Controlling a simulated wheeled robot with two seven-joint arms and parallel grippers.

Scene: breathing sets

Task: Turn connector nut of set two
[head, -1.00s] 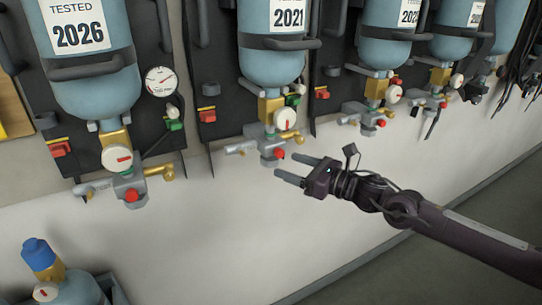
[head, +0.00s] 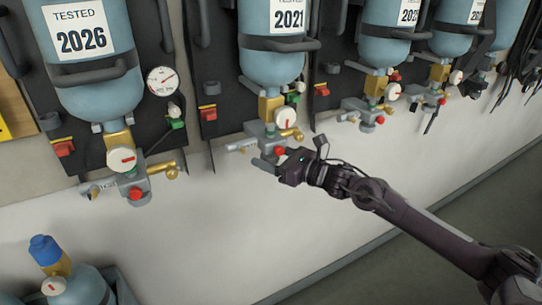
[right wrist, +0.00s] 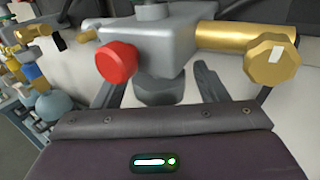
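The breathing set marked 2021 (head: 283,62), second from the left, hangs on its wall board with a grey valve block (head: 262,132) at its lower end. In the right wrist view, a dark grey nut (right wrist: 160,91) sits under the grey block (right wrist: 150,48), between a red knob (right wrist: 117,62) and a brass knob (right wrist: 270,60). My right gripper (head: 272,162) is just below this block. In the right wrist view its fingers (right wrist: 158,90) are apart, one on each side of the nut; contact cannot be told. My left gripper is out of view.
The set marked 2026 (head: 85,60) hangs to the left, with its own valve block (head: 130,182). More sets (head: 388,45) hang to the right. A blue-capped cylinder (head: 75,285) stands at the lower left. The white wall below the sets is clear.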

